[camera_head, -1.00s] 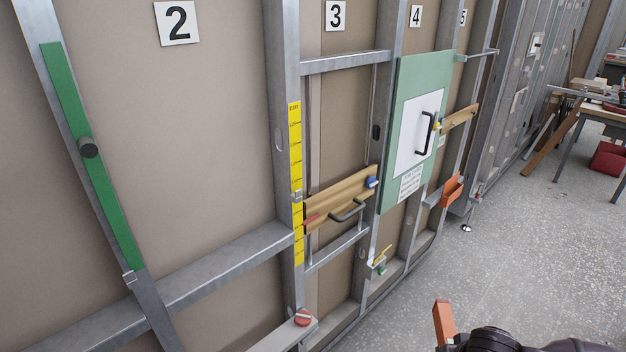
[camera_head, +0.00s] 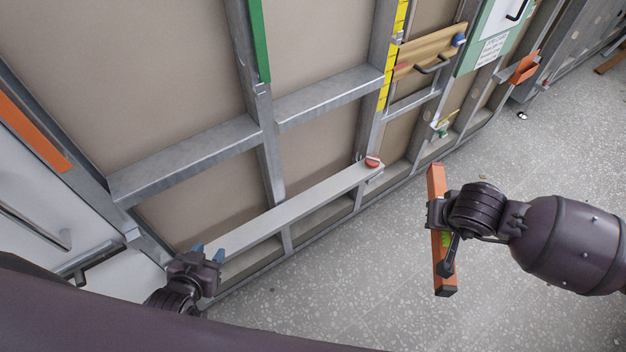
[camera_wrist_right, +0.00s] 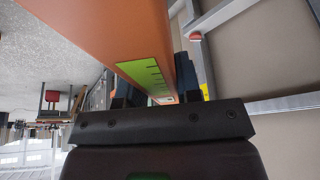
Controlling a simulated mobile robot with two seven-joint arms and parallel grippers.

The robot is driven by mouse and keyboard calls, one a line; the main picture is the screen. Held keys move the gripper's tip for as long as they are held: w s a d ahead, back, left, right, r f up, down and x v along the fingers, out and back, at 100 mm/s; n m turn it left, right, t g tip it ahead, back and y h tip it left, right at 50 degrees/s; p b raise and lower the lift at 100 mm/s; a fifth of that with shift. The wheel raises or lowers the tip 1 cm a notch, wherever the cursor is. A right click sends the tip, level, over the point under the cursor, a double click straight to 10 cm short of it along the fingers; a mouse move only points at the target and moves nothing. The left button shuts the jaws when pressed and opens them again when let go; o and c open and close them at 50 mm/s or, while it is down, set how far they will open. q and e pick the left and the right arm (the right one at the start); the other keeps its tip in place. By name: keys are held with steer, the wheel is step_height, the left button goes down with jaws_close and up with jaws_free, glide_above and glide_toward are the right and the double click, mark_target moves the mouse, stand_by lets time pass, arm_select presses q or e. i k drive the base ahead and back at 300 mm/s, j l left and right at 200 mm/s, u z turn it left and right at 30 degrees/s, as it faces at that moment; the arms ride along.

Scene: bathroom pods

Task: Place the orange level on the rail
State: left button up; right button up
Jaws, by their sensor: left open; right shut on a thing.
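The orange level (camera_head: 438,277) is an orange bar with dark ends and a green label. My right gripper (camera_head: 438,217) is shut on it near its middle and holds it over the floor, right of the wall frame. The level also fills the upper middle of the right wrist view (camera_wrist_right: 105,35). The rail (camera_head: 300,200) is a long pale metal ledge low along the wall, with a red round knob (camera_head: 373,162) at its far right end. My left gripper (camera_head: 208,252) is open and empty beside the rail's near left end. The level and rail are apart.
Metal studs and crossbars frame the beige wall panels. A green strip (camera_head: 259,40) and a yellow scale (camera_head: 388,85) stand on studs. A wooden board with a handle (camera_head: 430,52) is at upper right. The speckled floor (camera_head: 350,280) is clear between rail and level.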

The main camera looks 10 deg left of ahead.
mark_target(278, 217)
steer(key=k+j+u, duration=0.25)
steer(key=j, duration=0.4)
steer(key=k+j+u, duration=0.3)
steer(key=j, duration=0.4)
steer(key=j+u, duration=0.15)
steer(key=j, duration=0.3)
steer(key=i, duration=0.3)
